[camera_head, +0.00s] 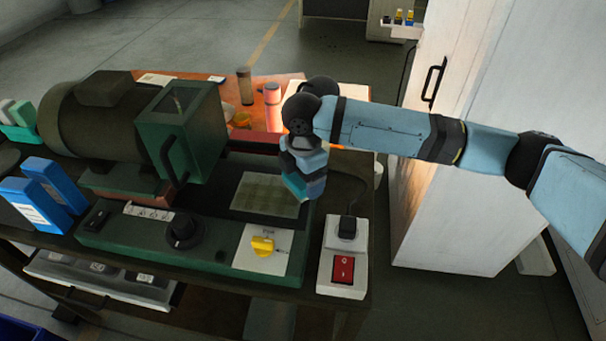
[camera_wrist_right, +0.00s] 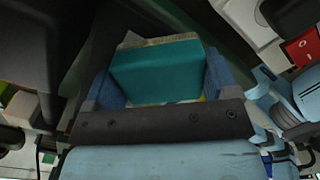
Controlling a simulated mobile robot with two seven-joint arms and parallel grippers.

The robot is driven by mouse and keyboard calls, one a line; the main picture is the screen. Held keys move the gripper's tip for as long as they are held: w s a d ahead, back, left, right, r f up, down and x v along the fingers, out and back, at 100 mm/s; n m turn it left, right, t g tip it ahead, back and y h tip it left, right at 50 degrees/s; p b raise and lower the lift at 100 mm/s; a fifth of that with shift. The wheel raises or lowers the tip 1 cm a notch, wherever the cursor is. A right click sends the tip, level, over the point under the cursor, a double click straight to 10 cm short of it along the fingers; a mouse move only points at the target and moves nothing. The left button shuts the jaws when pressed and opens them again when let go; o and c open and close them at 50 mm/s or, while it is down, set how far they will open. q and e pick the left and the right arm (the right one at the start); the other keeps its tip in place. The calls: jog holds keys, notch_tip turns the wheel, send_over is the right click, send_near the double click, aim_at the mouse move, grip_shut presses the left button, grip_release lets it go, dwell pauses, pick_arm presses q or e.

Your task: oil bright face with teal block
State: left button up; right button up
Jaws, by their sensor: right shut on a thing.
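My right gripper (camera_head: 299,184) is shut on a teal block (camera_wrist_right: 155,72), which sits between its two blue fingers in the right wrist view. A pale edge shows along the block's far side. In the head view the gripper points down at the right edge of a pale olive rectangular plate (camera_head: 264,194) set in the dark green machine top. This plate may be the bright face; I cannot tell for sure. Whether the block touches the surface is hidden by the gripper. My left gripper is not in view.
A green machine housing with a handle (camera_head: 181,130) stands left of the plate. A pink bottle (camera_head: 272,106) stands behind. Blue binders (camera_head: 40,195) are at left, a white cabinet (camera_head: 470,200) at right.

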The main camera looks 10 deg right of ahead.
jog(key=shift+f, duration=0.8)
